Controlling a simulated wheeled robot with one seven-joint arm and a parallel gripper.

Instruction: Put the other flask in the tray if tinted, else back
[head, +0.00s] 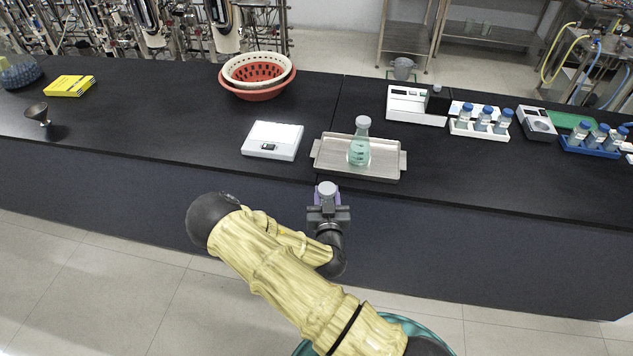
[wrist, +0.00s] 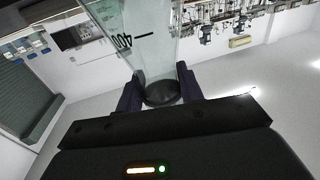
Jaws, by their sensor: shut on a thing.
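A flask (head: 359,150) with pale teal contents and a light grey stopper stands upright in the metal tray (head: 390,174). My gripper (head: 327,196) is shut on the other flask, close to the bench's front edge in the picture, just below the tray. From the head only this flask's grey stopper (head: 326,187) shows clearly. In the wrist view the flask (wrist: 148,38) appears upside down, with a 400 mark and clear to faintly greenish glass. The fingers (wrist: 160,88) hold it at the neck by the stopper. I cannot tell surely whether its contents are tinted.
A white scale (head: 272,140) sits left of the tray. Nested baskets (head: 257,76) stand behind it. An instrument (head: 415,104) and bottle racks (head: 478,130) are at the right. A funnel (head: 37,113) and a yellow box (head: 69,86) are far left. The left-middle bench is clear.

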